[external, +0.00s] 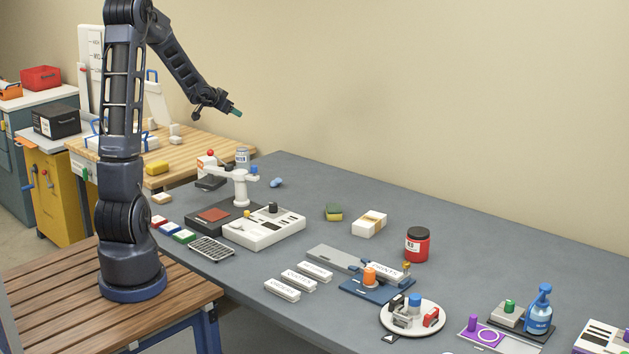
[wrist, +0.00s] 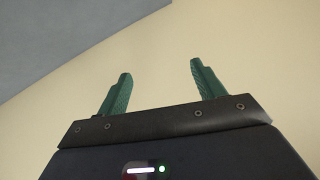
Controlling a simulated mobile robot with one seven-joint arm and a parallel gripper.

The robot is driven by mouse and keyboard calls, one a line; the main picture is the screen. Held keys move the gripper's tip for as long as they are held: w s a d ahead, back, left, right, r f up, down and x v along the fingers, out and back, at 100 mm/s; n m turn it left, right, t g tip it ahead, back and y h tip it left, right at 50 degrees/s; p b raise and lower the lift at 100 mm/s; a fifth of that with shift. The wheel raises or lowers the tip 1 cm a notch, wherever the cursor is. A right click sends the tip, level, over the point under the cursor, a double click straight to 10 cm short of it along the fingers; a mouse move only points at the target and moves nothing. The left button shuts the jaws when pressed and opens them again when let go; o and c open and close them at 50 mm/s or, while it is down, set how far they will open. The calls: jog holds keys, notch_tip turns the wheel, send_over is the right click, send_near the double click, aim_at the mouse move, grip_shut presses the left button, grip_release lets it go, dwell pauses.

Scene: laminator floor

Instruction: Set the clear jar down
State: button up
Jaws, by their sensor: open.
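A small clear jar with a blue-marked label (external: 242,158) stands upright at the top of a white post-like stand (external: 241,188) on the grey table. I cannot tell whether it rests on the stand or just behind it. My gripper (external: 236,112) is raised well above the table in front of the wall, apart from the jar. In the wrist view its green fingers (wrist: 160,75) are spread with nothing between them. The jar does not show in the wrist view.
The grey table (external: 330,180) has free room at the back. A white device (external: 264,229), a white box (external: 369,223), a red jar with a black lid (external: 417,246), a round white tray (external: 430,325) and a blue spray bottle (external: 539,310) stand on it.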

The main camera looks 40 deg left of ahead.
jog(key=s+d+r+n+g+y, duration=0.1)
jog(key=s+d+r, duration=0.3)
jog(key=s+d, duration=0.35)
jog(key=s+d+r+n+g, duration=0.1)
jog(key=s+d+r+g, duration=0.1)
jog(key=s+d+r, duration=0.35)
jog(key=s+d+f+g+h, duration=0.1)
jog(key=s+d, duration=0.4)
jog(key=s, duration=0.4)
jog(key=s+d+f+g+h, duration=0.1)
jog(key=s+d, duration=0.4)
jog(key=s, duration=0.4)
jog(key=s+d+f+m+g+h, duration=0.1)
jog(key=s+d, duration=0.4)
jog(key=s, duration=0.4)
jog(key=shift+d+g+h, duration=0.35)
jog(key=shift+g+h, duration=0.05)
